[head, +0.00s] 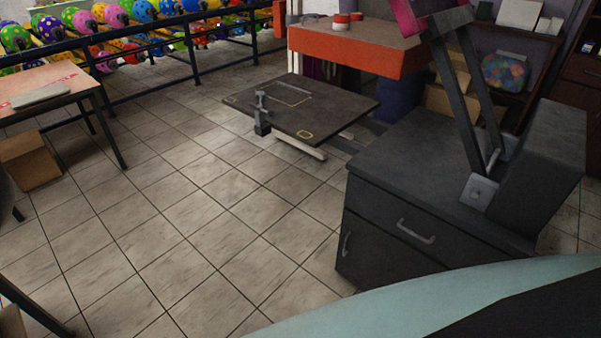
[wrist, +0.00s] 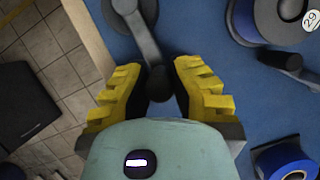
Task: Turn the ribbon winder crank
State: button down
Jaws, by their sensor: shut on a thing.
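In the wrist view, a grey crank arm (wrist: 145,38) runs down from a dark round hub at the top edge and ends in a dark knob. My gripper (wrist: 159,69), with yellow ribbed fingers, is shut on this knob, one finger on each side. The body of the winder is mostly out of view, and the hand hides what lies below the knob. Neither the crank nor my gripper shows in the head view.
Blue spools stand at the upper right (wrist: 240,20) and lower right (wrist: 262,160) on the blue surface (wrist: 215,85); a dark handle (wrist: 285,62) lies between them. In the head view, a dark cabinet (head: 375,220) stands right, a low dark table (head: 330,100) behind open tiled floor.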

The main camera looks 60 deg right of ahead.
jog(key=shift+s, duration=0.3)
jog(key=c, duration=1.1)
grip_release()
jog(key=shift+s+f, duration=0.1)
jog(key=shift+s, duration=0.1)
jog(key=o, duration=0.3)
jog(key=shift+w, duration=0.25)
jog(key=v, duration=1.2)
jog(key=shift+w, duration=0.1)
